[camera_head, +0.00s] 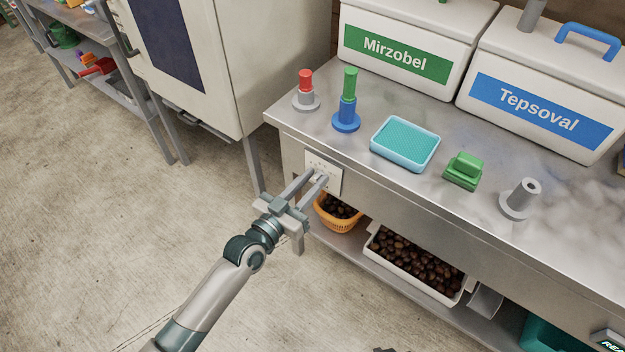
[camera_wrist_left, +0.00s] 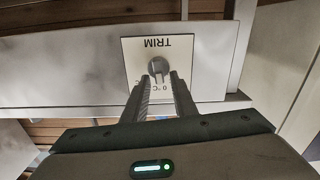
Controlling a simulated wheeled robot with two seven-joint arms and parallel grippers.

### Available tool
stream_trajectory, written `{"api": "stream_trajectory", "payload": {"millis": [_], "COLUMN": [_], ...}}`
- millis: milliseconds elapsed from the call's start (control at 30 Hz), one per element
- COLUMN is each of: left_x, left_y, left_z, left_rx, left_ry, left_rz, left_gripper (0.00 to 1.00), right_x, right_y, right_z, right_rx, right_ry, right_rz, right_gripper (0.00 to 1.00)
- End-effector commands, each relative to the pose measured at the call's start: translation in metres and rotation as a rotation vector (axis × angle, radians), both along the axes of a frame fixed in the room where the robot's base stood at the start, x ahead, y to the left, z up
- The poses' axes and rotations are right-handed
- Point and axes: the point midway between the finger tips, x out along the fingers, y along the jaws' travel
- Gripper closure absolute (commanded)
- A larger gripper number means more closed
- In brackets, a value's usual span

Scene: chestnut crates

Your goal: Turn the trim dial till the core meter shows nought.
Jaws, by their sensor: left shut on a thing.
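The trim dial (camera_wrist_left: 158,67) is a small round grey knob on a white plate (camera_wrist_left: 184,50) marked TRIM, which appears upside down in the left wrist view. In the head view this plate (camera_head: 332,182) is on the front of the steel counter, near its left end. My left gripper (camera_head: 317,179) reaches up to the plate, and its fingers (camera_wrist_left: 160,80) are shut on the dial. The fingers partly hide the markings below the dial, though "0 °C" shows in part. No reading of a core meter can be made out.
An orange basket (camera_head: 340,223) and a white crate (camera_head: 375,248), both with chestnuts, stand on the shelf below. The steel counter (camera_head: 400,195) holds several small fixtures. A partly cut-off lit display (camera_head: 609,341) shows "REA" at bottom right. Open floor (camera_head: 120,220) lies left.

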Motion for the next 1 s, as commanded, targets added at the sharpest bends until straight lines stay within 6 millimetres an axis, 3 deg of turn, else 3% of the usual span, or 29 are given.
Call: {"api": "stream_trajectory", "payload": {"millis": [300,700,733,1000], "left_x": [0.003,0.003,0.003,0.003], "left_y": [0.004,0.005,0.005,0.005], "left_z": [-0.001,-0.001,-0.001,-0.001], "left_rx": [-0.233,-0.276,-0.276,-0.275], "left_ry": [0.169,0.2,0.2,0.2], "left_rz": [0.0,0.0,0.0,0.0], "left_gripper": [0.97,0.97,0.7,0.7], "right_x": [-0.001,0.015,0.014,0.01], "right_y": [0.018,0.015,0.014,0.012], "right_z": [0.002,0.005,0.005,0.005], "right_rx": [0.026,0.022,0.022,0.021], "right_ry": [-0.034,-0.057,-0.057,-0.052], "right_rz": [0.003,0.007,0.006,0.004], "right_gripper": [1.0,1.0,1.0,1.0]}}
